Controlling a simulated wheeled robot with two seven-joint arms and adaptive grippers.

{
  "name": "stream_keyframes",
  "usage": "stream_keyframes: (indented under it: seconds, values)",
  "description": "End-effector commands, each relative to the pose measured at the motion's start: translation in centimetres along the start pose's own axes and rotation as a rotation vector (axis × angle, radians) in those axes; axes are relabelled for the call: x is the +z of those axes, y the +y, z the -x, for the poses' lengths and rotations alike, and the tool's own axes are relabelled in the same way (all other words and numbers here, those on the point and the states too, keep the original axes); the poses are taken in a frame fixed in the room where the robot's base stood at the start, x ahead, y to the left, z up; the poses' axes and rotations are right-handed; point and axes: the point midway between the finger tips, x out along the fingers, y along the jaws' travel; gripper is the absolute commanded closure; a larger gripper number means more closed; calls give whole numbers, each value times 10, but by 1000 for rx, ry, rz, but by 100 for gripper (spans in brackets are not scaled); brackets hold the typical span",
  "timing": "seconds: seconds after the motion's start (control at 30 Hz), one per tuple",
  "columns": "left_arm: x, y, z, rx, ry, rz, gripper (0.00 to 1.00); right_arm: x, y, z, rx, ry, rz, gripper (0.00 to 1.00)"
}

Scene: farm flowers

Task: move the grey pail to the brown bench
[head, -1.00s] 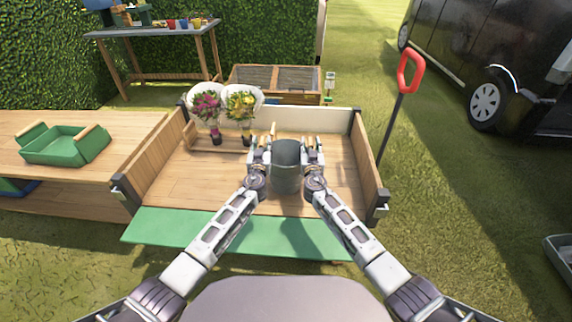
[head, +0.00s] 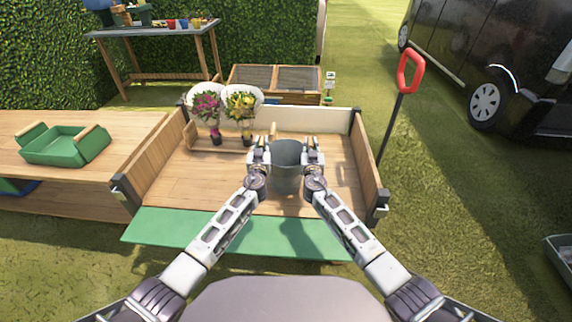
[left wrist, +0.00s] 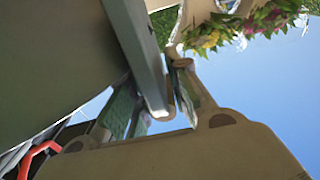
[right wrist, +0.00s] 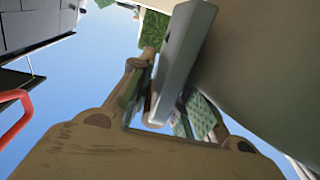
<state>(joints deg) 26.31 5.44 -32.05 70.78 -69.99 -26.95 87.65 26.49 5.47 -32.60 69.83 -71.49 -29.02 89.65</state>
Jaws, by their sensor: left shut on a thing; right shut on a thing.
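The grey pail (head: 287,180) is between my two grippers, over the floor of the wooden cart; I cannot tell whether its base touches the floor. My left gripper (head: 264,148) is shut on the pail's left side and my right gripper (head: 310,148) on its right side. The pail's wall fills the upper left of the left wrist view (left wrist: 50,60) and the upper right of the right wrist view (right wrist: 270,55). The brown bench (head: 75,120) stands at the left, beside the cart, with a green tray (head: 65,147) on it.
Two wrapped flower bunches (head: 207,108) (head: 241,108) stand at the cart's back left. The cart's side wall (head: 160,165) lies between the pail and the bench. A red-handled tool (head: 398,105) rises at the right. The bench top is bare right of the tray.

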Motion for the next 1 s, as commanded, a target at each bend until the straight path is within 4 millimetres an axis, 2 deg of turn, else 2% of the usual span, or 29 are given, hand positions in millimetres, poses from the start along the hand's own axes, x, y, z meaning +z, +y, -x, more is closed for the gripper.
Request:
stream_keyframes:
  seconds: [1.0]
  values:
    - [-39,0,0,-1,2,0,100,-39,0,0,1,2,0,100]
